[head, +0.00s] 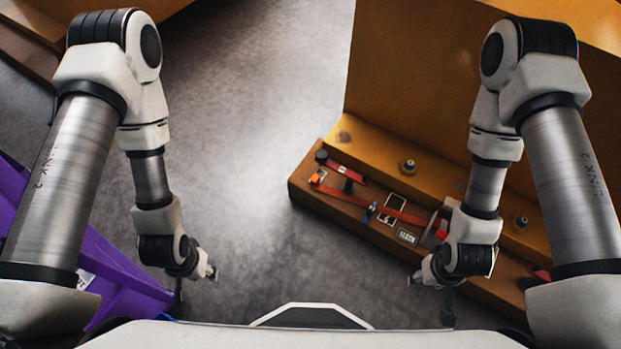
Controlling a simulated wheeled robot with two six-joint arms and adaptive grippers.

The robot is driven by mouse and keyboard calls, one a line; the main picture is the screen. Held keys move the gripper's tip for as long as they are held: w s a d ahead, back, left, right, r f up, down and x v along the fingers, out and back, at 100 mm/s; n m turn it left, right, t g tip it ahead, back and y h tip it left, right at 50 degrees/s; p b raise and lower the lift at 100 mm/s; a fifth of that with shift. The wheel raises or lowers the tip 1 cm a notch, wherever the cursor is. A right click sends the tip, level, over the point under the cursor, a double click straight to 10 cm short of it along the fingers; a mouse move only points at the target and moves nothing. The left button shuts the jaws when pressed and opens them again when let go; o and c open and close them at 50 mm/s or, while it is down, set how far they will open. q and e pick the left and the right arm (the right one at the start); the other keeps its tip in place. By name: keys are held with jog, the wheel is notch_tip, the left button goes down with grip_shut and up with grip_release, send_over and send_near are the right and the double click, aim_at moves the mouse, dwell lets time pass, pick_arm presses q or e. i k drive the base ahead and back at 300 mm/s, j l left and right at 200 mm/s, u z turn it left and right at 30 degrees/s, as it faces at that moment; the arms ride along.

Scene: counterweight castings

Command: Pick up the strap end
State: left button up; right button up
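I cannot tell which of these is the strap end of the task. My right gripper (447,308) hangs in front of the ledge, to the right of and nearer than the straps, apart from them. My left gripper (179,293) hangs over the floor at the left, far from the straps. Both look empty; their fingers are too small and dark to read.
The brown ledge (300,185) runs along an orange-yellow wall (410,90). A purple structure (120,280) stands at the left. The grey floor (250,130) between is clear.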

aim_at(316, 180)
jog(key=z, duration=1.3)
jog(key=u, duration=1.3)
jog(key=i+l, duration=0.1)
jog(key=l, duration=0.25)
jog(key=i+l+z, duration=0.15)
jog(key=l, duration=0.6)
jog(key=i+l+z, duration=0.1)
jog(key=l, duration=0.25)
